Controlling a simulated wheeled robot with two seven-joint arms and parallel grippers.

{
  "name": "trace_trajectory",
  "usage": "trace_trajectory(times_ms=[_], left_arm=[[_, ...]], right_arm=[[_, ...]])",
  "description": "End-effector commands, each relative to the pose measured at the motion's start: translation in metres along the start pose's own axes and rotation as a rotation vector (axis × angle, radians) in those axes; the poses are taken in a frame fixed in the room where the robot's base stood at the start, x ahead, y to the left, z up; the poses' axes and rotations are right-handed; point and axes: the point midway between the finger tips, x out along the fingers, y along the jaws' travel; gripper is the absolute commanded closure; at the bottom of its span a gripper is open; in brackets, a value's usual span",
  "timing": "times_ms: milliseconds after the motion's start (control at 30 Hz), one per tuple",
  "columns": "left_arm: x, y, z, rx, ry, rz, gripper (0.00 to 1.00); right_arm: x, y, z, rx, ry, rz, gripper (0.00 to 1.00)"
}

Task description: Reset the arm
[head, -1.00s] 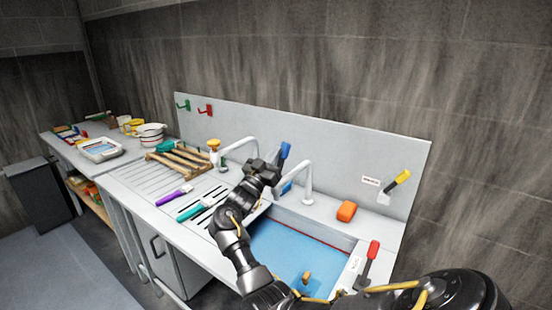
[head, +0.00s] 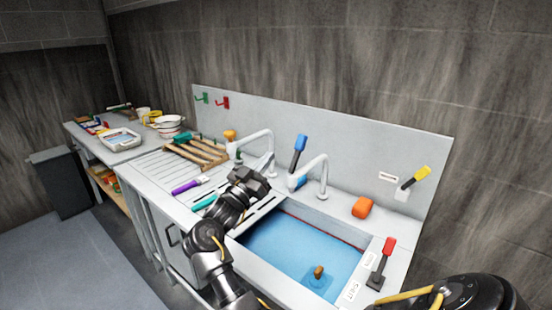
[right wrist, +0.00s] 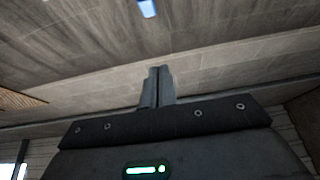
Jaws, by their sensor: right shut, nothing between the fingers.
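The blue-filled sink basin (head: 300,250) lies right of the gripper. A purple-handled tool (head: 188,185) and a wooden rack (head: 196,152) lie left.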

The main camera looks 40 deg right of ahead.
Motion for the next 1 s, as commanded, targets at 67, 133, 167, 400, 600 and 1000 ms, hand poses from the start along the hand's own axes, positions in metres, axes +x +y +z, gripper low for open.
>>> trace_trajectory(times_ms=[67,133,167,400,600,1000], left_arm=[[0.004,0.000,0.001,0.000,-0.001,0.000,0.64],[0.004,0.000,0.002,0.000,-0.002,0.000,0.64],[0.004,0.001,0.003,0.000,-0.003,0.001,0.64],[0.004,0.002,0.008,0.000,-0.010,0.002,0.64],[0.004,0.002,0.008,0.000,-0.010,0.002,0.64],[0.004,0.002,0.008,0.000,-0.010,0.002,0.64]], right_arm=[[-0.007,0.000,0.000,0.001,0.000,0.000,1.00],[-0.009,0.000,-0.002,0.001,0.001,0.001,1.00],[-0.010,0.000,-0.002,0.001,0.001,0.001,1.00],[-0.010,0.000,-0.003,0.000,0.001,0.001,1.00],[-0.013,-0.002,0.010,0.016,-0.015,-0.052,1.00],[-0.164,0.014,0.162,0.067,-0.486,-0.977,1.00]])
